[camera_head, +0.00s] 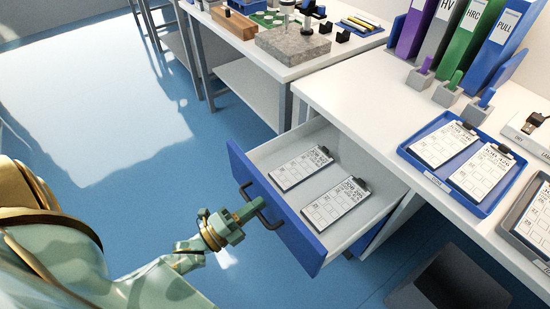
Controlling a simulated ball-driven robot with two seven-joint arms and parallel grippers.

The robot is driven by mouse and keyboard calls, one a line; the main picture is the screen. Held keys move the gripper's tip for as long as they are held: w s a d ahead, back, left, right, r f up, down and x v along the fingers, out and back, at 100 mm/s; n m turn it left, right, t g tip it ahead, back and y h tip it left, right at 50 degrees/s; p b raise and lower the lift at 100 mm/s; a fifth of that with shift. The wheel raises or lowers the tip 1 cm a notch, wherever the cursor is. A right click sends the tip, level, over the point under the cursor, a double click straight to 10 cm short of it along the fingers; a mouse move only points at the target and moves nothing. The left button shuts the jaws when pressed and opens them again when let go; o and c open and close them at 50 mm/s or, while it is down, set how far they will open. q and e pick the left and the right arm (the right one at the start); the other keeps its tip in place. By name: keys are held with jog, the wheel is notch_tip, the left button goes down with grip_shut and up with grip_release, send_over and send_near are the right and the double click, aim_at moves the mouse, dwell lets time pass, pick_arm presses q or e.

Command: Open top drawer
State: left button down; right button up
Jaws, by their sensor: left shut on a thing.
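The top drawer (300,228) has a blue front and a pale grey inside, and stands pulled out from under the white desk. Two clipboards with printed sheets (301,166) (336,203) lie in it. A dark bar handle (262,206) is on the drawer front. My left gripper (250,211) is at this handle, shut on it, with the arm coming in from the lower left. The gripper's fingers partly cover the handle. My right gripper is not in the view.
The white desk (345,95) carries a blue tray (415,158) with clipboards, coloured binders (450,35) and a grey tray at the right edge. A dark bin (455,285) stands on the floor at lower right. Blue floor (130,150) is clear on the left.

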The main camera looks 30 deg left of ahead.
pick_arm(q)
jog(key=v, duration=0.3)
jog(key=r+v, duration=0.1)
jog(key=v, duration=0.1)
jog(key=shift+s+a+f, duration=0.1)
jog(key=shift+s, duration=0.25)
jog(key=c, duration=1.8)
grip_release()
jog(key=v, duration=1.6)
jog(key=shift+s, duration=0.15)
